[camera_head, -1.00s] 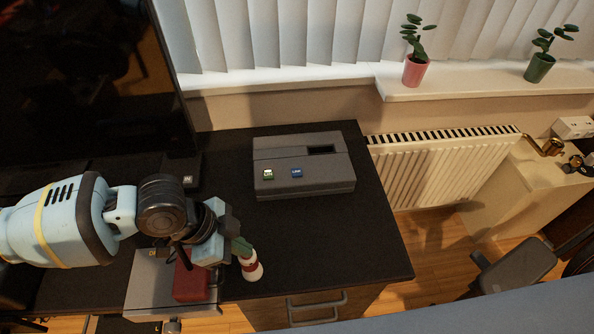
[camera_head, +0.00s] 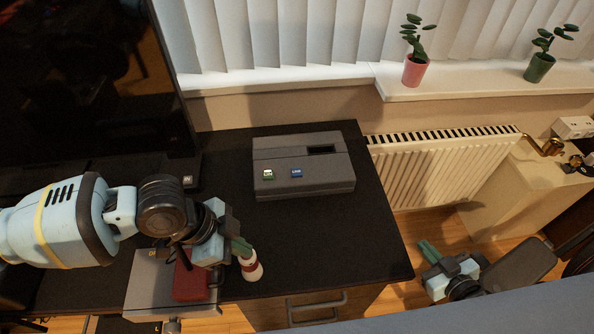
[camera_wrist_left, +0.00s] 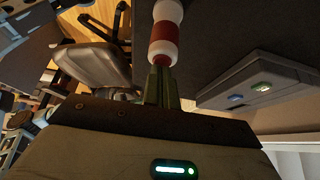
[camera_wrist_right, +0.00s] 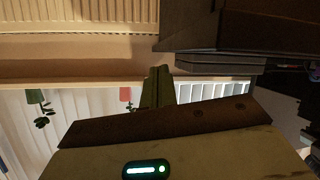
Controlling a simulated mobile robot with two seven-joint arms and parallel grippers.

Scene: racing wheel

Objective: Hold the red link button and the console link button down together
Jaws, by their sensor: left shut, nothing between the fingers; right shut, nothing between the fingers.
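The grey console (camera_head: 305,165) sits on the dark desk, with a blue button (camera_head: 296,173) that seems marked LINK and a green button (camera_head: 268,174) on its front. The console and buttons also show in the left wrist view (camera_wrist_left: 275,87). A red block (camera_head: 194,280) sits on a grey box at the desk's front; no red link button can be made out. My left gripper (camera_head: 242,247) is shut and empty beside a red and white striped cylinder (camera_head: 252,268); I cannot tell if they touch. My right gripper (camera_head: 428,248) is shut and empty, right of the desk, apart from the console.
A dark monitor (camera_head: 85,80) stands at the left. A white radiator (camera_head: 440,170) is right of the desk, below a sill with two potted plants (camera_head: 415,68). A dark chair (camera_head: 520,264) is at the lower right.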

